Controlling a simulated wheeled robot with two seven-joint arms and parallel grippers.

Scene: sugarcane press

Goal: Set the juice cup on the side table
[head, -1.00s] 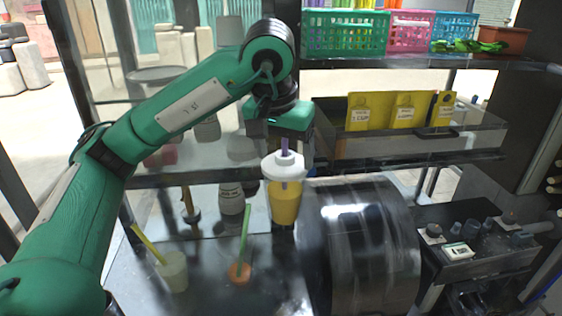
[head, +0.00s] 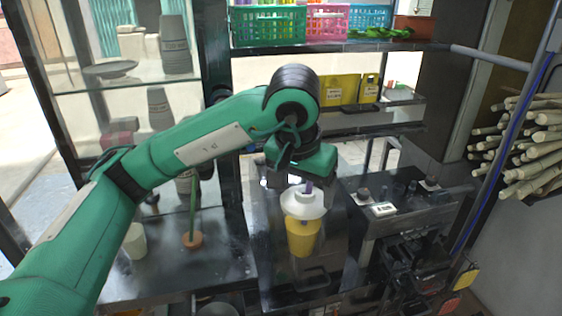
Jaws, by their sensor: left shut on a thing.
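The juice cup (head: 302,236) is yellow, with a white domed lid (head: 303,202) and a purple straw. My left gripper (head: 300,182) is shut on it from above, around its top. The cup hangs upright in front of the metal press housing. Its exact height above the surfaces below is hard to tell. A dark, shiny metal tabletop (head: 165,275) lies to the left; I cannot tell if it is the side table. My right gripper is not in view.
On the tabletop stand a pale cup (head: 134,241) and a small orange holder with a green straw (head: 193,240). A control box (head: 382,209) stands right of the held cup. Sugarcane stalks (head: 530,145) are stacked at the right. A shelf with baskets (head: 268,25) runs behind.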

